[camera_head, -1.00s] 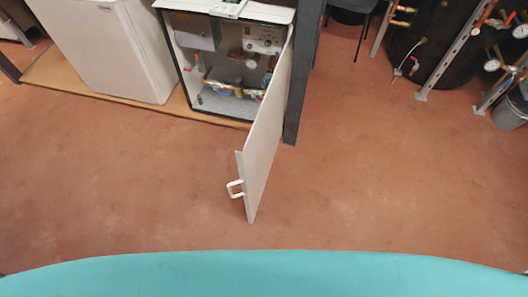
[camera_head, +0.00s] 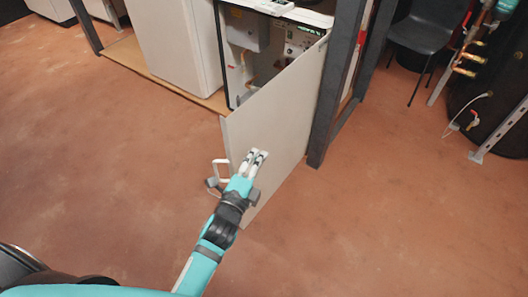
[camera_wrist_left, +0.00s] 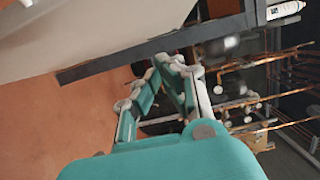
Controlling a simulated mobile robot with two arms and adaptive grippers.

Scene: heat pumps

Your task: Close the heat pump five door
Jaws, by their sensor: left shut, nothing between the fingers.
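The heat pump door (camera_head: 285,108) is a pale flat panel, standing open from its cabinet (camera_head: 236,62). It is hinged at the right, and its free edge points towards me. My left gripper (camera_head: 257,156) is in front of the door's near face, just right of the handle, fingers shut and empty. I cannot tell whether it touches the panel. In the left wrist view the shut fingers (camera_wrist_left: 172,64) show beside a pale panel at upper left. My right gripper is out of view.
A dark metal post (camera_head: 335,95) stands right beside the hinge side. A white unit (camera_head: 178,50) stands left of the cabinet on a wooden base. A black chair (camera_head: 428,35) and copper pipework (camera_head: 470,60) are at the right. The reddish floor around the door is clear.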

